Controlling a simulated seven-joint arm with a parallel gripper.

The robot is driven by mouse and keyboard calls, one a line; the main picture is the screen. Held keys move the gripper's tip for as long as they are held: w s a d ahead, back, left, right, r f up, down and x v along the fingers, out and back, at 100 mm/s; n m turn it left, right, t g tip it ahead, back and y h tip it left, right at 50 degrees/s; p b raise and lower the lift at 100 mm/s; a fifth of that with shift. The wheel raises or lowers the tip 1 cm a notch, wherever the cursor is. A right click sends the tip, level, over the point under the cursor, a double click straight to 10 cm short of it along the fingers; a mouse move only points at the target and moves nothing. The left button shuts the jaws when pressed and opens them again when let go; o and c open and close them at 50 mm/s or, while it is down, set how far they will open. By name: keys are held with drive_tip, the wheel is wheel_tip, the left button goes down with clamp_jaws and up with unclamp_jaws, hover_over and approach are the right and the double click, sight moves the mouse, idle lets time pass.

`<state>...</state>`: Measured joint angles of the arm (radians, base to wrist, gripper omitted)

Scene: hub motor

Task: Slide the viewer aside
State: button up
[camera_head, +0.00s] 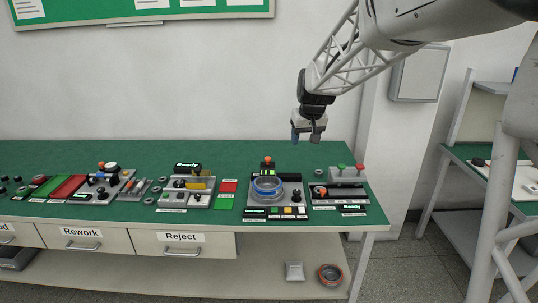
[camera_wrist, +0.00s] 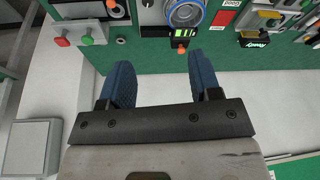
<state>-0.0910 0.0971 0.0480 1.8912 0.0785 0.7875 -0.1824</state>
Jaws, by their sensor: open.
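No part is plainly marked as the viewer, and I cannot tell which one it is. A round grey part with a blue ring (camera_head: 267,187) sits on a grey station on the green bench; it also shows at the top edge of the wrist view (camera_wrist: 185,13). A small block with a green display and an orange knob (camera_head: 267,166) stands just behind it. My gripper (camera_head: 306,138) hangs in the air above the back right of the bench, apart from everything. Its two blue fingers are spread and empty in the wrist view (camera_wrist: 161,78).
A station with red and green knobs (camera_head: 346,172) is at the bench's right end. A station with a yellow part (camera_head: 199,184) and red and green pads (camera_head: 227,194) lie to the left. Drawers (camera_head: 83,240) are below. The air around my gripper is clear.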

drive_tip(key=w+a+f+n, duration=0.1)
drive_tip(key=w+a+f, duration=0.2)
drive_tip(key=w, duration=0.5)
drive_tip(key=w+a+f, duration=0.2)
drive_tip(key=w+f, duration=0.2)
drive_tip(key=w, duration=0.4)
drive_tip(key=n, duration=0.1)
approach(268, 158)
drive_tip(key=f, duration=0.1)
drive_tip(key=shift+w+d+f+t+y, duration=0.1)
drive_tip(key=shift+w+f+t+y, duration=0.1)
drive_tip(key=shift+w+t+y, duration=0.15)
drive_tip(key=shift+f, duration=0.1)
drive_tip(key=shift+x, duration=3.8)
drive_tip(key=shift+s, duration=0.15)
